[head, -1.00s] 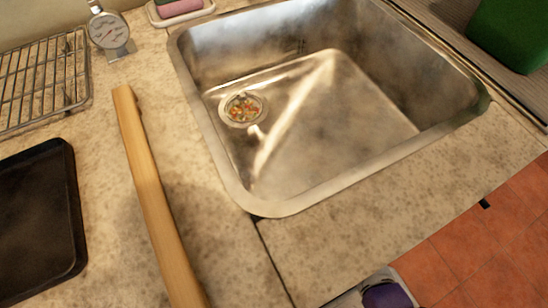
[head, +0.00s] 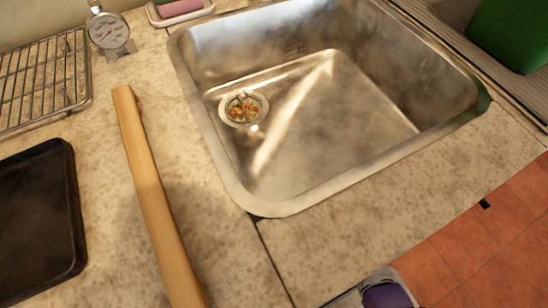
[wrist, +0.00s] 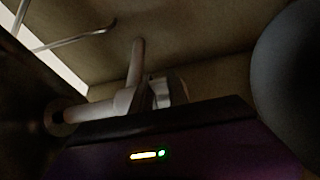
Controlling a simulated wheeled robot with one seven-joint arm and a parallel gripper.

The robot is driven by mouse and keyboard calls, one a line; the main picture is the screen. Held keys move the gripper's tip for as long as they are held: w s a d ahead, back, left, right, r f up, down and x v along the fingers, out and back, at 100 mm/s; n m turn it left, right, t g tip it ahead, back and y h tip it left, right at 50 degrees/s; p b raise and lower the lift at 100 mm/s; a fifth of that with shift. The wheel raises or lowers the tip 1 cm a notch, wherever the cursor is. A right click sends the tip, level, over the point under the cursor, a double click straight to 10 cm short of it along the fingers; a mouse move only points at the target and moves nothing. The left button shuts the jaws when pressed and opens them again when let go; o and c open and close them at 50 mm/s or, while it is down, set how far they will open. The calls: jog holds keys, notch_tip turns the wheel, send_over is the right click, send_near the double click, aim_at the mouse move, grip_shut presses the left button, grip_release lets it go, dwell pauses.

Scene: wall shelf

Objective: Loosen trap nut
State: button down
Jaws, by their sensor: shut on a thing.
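In the dim wrist view, a pale drain pipe (wrist: 135,63) comes down under the sink and meets a pale horizontal pipe (wrist: 88,110). A pale, ribbed round piece, which looks like the trap nut (wrist: 172,91), sits at the joint just above the dark front edge of my gripper (wrist: 164,108). My gripper is shut on it, though its fingertips are hard to make out. In the head view, the sink basin (head: 335,110) has a drain strainer (head: 243,108) with bits of food in it. The pipework is hidden there.
A large dark rounded shape (wrist: 290,70) stands close on the right in the wrist view. A thin rod (wrist: 70,40) crosses at upper left. On the counter are a wooden bar (head: 150,190), a black tray (head: 40,225), a wire rack (head: 45,75) and a dial gauge (head: 109,32).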

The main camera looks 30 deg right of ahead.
jog(key=shift+s+a+m+t+h, duration=0.1)
jog(key=shift+s+m+t+h, duration=0.2)
jog(key=shift+m+h, duration=0.35)
jog(key=c, duration=1.3)
grip_release()
jog(key=p+v, duration=0.1)
jog(key=v, duration=0.6)
jog(key=shift+s, duration=0.35)
